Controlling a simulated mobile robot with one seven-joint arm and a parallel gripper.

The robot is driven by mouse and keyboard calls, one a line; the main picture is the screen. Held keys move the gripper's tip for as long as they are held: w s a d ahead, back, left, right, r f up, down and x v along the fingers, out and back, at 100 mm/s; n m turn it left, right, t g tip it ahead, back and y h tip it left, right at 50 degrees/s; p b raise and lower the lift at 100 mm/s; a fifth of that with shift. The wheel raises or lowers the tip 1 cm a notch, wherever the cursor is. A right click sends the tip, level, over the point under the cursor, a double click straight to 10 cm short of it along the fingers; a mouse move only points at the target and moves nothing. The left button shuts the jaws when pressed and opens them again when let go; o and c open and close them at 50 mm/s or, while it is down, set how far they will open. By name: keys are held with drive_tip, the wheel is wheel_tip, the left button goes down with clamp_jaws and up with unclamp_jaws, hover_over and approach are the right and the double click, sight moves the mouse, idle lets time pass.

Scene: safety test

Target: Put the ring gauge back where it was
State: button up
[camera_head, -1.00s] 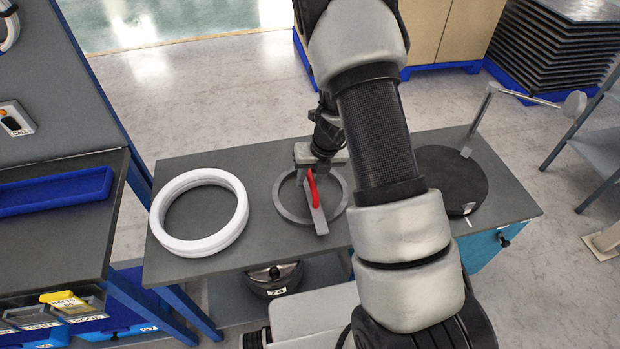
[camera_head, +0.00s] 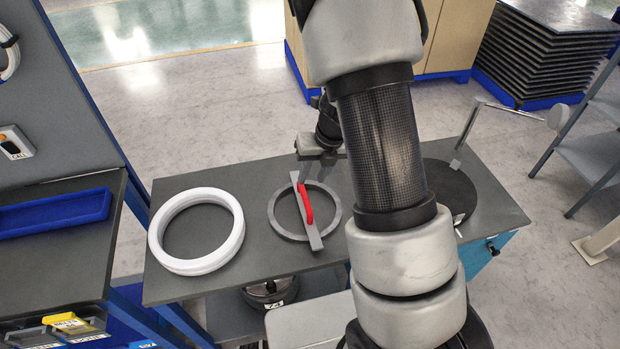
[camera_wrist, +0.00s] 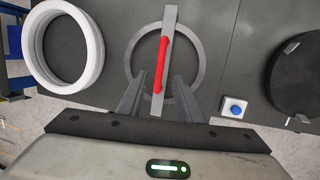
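A flat grey ring (camera_head: 331,232) lies on the dark grey table. A straight grey bar (camera_head: 315,240) with a red handle (camera_head: 307,204) lies across it, its ends reaching past the rim. The wrist view also shows the ring (camera_wrist: 201,62), the bar (camera_wrist: 170,14) and the red handle (camera_wrist: 161,65). I cannot tell whether ring and bar are one piece. My gripper (camera_wrist: 157,82) is open, with its fingers apart on either side of the bar and gaps showing. In the head view my gripper (camera_head: 312,178) is at the ring's far side, partly hidden by my arm.
A thick white ring (camera_head: 163,249) lies to the left on the table (camera_head: 255,178). A black disc (camera_head: 446,181) with a bent metal arm is at the right. A blue button on a white box (camera_wrist: 234,107) is between grey ring and disc. A workbench with a blue tray (camera_head: 55,214) stands left.

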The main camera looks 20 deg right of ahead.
drive_tip(key=s+a+r+n+t+y, duration=0.1)
drive_tip(key=s+a+r+n, duration=0.25)
drive_tip(key=r+n, duration=0.6)
drive_tip(key=s+a+r+n, duration=0.2)
drive_tip(key=s+r+n, duration=0.3)
drive_tip(key=r+n, duration=0.4)
drive_tip(key=s+d+r+n+t+h, duration=0.1)
drive_tip(key=s+r+n, duration=0.3)
drive_tip(key=n, duration=0.5)
drive_tip(key=s+d+r+n+t+h, duration=0.1)
drive_tip(key=s+d+r+n+h, duration=0.1)
drive_tip(key=s+r+n, duration=0.3)
drive_tip(key=s+n, duration=0.3)
drive_tip(key=s, duration=0.1)
drive_tip(key=shift+s+d+r+n, duration=0.2)
drive_tip(key=shift+d+r+n, duration=0.05)
drive_tip(key=shift+d+n, duration=0.1)
drive_tip(key=shift+r, duration=0.15)
